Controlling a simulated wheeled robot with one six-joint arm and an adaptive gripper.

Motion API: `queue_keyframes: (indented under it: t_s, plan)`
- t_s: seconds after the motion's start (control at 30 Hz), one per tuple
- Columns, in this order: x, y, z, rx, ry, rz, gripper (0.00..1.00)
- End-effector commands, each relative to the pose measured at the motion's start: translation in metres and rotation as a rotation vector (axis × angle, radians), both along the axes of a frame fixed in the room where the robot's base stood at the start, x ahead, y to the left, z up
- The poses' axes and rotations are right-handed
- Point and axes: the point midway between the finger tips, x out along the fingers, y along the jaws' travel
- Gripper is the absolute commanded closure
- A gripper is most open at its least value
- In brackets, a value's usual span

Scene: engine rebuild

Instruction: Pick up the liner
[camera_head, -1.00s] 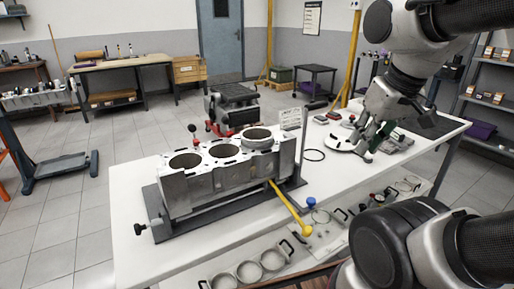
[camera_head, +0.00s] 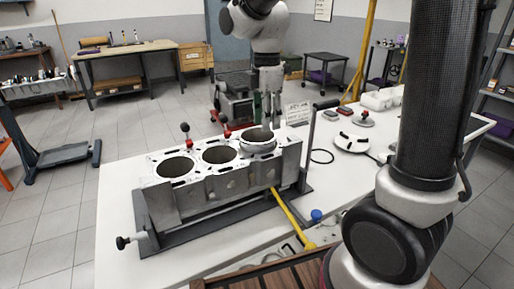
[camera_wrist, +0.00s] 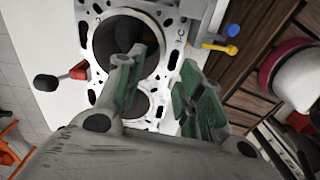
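The liner (camera_head: 258,137) is a grey metal ring standing slightly proud of the right-hand bore of the engine block (camera_head: 215,182). Its lower part is hidden inside the block. In the wrist view a round bore with a pale rim (camera_wrist: 92,42), which looks like the liner's, lies beyond the fingertips. My gripper (camera_head: 267,118) points down over the right end of the block, close above or behind the liner; I cannot tell whether it touches. In the wrist view my gripper (camera_wrist: 160,72) has its green-padded fingers apart, with nothing held between them.
Red clamps with black knobs (camera_head: 186,135) rise at the block's back edge. A yellow handle (camera_head: 292,219) and a blue knob (camera_head: 316,214) are at its front. A white disc-shaped part (camera_head: 351,144) lies on the white table (camera_head: 120,200) to the right. An upright bar (camera_head: 311,145) stands at the block's right end.

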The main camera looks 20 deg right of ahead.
Motion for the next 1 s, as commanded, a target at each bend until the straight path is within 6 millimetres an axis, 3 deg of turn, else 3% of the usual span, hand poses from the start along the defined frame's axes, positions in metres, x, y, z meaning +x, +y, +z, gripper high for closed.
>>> queue_keyframes:
  t_s: [0.53, 0.87, 1.0]
  plan:
    - [-0.003, 0.004, -0.07, 0.0, 0.004, 0.027, 0.63]
    - [-0.003, 0.004, -0.078, 0.001, -0.001, 0.026, 0.63]
    - [-0.003, 0.004, -0.077, 0.001, 0.0, 0.026, 0.89]
